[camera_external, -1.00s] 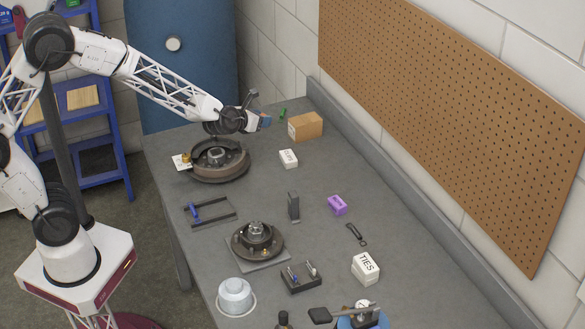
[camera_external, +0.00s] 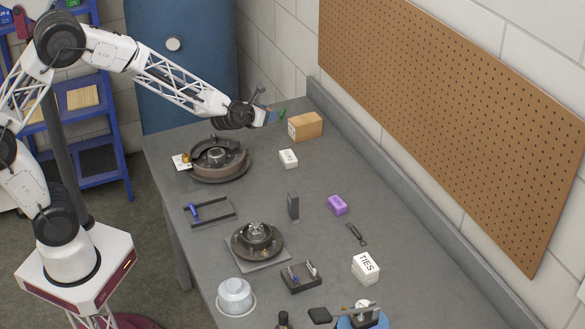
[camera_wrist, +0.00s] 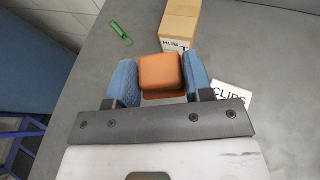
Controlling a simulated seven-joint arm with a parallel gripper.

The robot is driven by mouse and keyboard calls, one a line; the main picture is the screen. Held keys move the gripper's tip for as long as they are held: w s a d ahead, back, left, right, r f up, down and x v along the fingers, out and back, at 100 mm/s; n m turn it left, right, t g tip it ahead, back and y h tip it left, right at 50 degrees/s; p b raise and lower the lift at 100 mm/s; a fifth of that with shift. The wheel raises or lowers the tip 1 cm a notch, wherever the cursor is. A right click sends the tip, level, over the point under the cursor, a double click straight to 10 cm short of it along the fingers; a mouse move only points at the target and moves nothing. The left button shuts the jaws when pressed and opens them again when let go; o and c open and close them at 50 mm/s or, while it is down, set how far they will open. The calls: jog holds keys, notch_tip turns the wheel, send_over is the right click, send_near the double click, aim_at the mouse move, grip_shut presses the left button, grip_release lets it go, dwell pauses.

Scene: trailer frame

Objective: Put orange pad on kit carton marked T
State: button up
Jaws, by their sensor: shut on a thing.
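My gripper (camera_wrist: 160,82) is shut on an orange pad (camera_wrist: 160,70), held between its two blue fingers in the wrist view. In the external view my gripper (camera_external: 272,115) is above the far end of the bench, left of a brown kit carton (camera_external: 308,127). The carton also shows in the wrist view (camera_wrist: 181,20), just beyond the pad, with a label reading "HUB" and a partly visible "T". The pad and carton overlap in the wrist view; I cannot tell the gap between them. The pad is barely visible in the external view.
A white box marked "CLIPS" (camera_wrist: 232,92) sits near the carton. A small green item (camera_wrist: 120,33) lies on the bench to the left. A brake drum assembly (camera_external: 220,158) stands below the arm. A pegboard wall (camera_external: 460,110) rises at right.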

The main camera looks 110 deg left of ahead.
send_over(303, 120)
jog(key=shift+s+d+f, duration=0.15)
jog(key=shift+d+f, duration=0.1)
jog(key=shift+f, duration=0.45)
dwell(0.6)
jog(key=shift+w+a, duration=0.2)
jog(key=shift+f, duration=1.8)
jog(key=shift+f, duration=0.15)
jog(key=o, duration=0.9)
jog(key=shift+r, duration=0.2)
jog(key=shift+s+d+r, duration=0.15)
jog(key=shift+d, duration=0.15)
jog(key=shift+v, duration=5.55)
